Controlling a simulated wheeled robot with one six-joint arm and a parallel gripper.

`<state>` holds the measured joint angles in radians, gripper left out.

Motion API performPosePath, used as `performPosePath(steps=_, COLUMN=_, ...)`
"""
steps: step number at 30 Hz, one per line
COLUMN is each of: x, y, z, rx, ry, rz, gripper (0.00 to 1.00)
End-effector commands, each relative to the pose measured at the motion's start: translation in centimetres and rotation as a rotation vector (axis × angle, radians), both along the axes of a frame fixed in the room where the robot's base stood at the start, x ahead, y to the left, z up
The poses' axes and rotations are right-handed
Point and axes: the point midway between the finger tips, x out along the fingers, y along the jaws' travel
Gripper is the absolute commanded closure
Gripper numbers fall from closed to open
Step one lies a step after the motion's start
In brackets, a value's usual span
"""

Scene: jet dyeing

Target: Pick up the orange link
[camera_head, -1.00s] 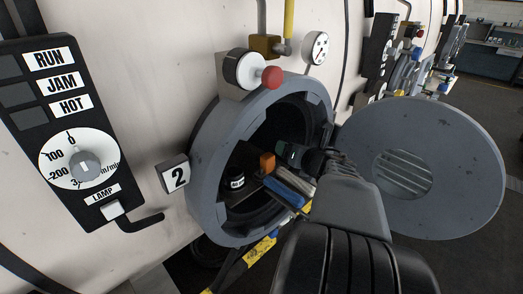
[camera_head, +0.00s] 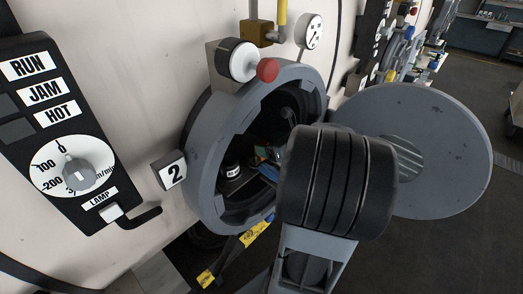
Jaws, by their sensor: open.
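The open round port (camera_head: 203,150) numbered 2 is in the middle of the view. My thick black arm covers the right part of the port and most of what lies there. My gripper is hidden behind that arm, so I cannot see its fingers or whether they touch the link.
The round grey door (camera_head: 440,150) hangs open at right. A red knob (camera_head: 267,70) and a gauge (camera_head: 310,32) sit above. A control panel (camera_head: 65,130) is at left.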

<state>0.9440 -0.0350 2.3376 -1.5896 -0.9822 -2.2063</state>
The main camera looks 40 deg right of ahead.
Motion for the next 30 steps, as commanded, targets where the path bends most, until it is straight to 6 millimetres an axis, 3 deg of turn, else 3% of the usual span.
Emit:
performPosePath(steps=12, x=4.2, y=1.1, z=-1.6, rx=0.003, ry=0.001, rz=0.004, gripper=0.27)
performPosePath(steps=23, x=4.9, y=1.2, z=-2.0, rx=0.000, ry=0.000, rz=0.002, gripper=0.27)
performPosePath(steps=30, x=4.9, y=1.2, z=-2.0, rx=0.001, ry=0.000, rz=0.002, gripper=0.48)
